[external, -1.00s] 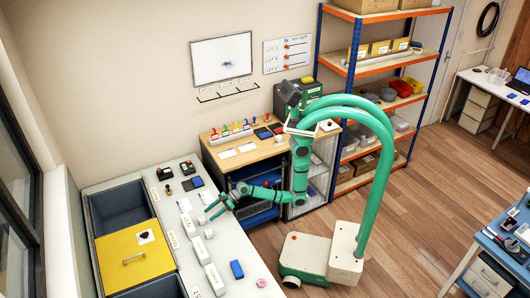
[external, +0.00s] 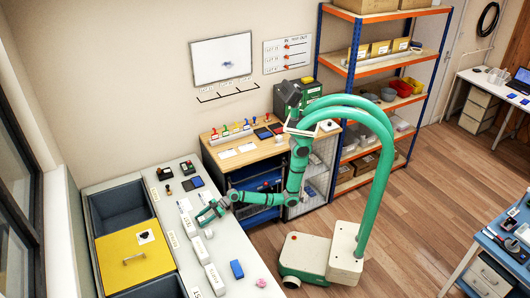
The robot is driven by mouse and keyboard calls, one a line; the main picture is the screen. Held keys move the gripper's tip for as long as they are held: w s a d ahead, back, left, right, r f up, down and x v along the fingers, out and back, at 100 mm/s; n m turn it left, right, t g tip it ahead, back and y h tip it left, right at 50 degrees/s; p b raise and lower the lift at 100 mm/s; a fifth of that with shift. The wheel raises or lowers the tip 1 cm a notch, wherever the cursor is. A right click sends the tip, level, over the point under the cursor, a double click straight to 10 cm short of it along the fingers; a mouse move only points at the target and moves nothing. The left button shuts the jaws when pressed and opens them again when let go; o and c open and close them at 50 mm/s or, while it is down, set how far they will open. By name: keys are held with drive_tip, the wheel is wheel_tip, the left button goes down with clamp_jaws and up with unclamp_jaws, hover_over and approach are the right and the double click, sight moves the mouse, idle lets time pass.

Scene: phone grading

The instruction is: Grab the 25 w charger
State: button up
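My gripper (external: 203,219) is low over the grey counter (external: 222,262), near its right edge. Its two green fingers are spread, with a gap between them. Several white blocks lie around it. A small white block (external: 209,234) sits just in front of the fingers, apart from them as far as I can see. A longer white block (external: 214,278) lies nearer the camera. The printing is too small to read, so I cannot tell which one is the 25 W charger.
A blue block (external: 237,269) and a pink round thing (external: 261,283) lie at the counter's near right. A yellow lid (external: 134,258) with a handle and an open dark bin (external: 121,208) are at the left. Small dark devices (external: 188,168) lie at the back.

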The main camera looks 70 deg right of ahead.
drive_tip(key=c, duration=0.9)
drive_tip(key=shift+r, duration=0.1)
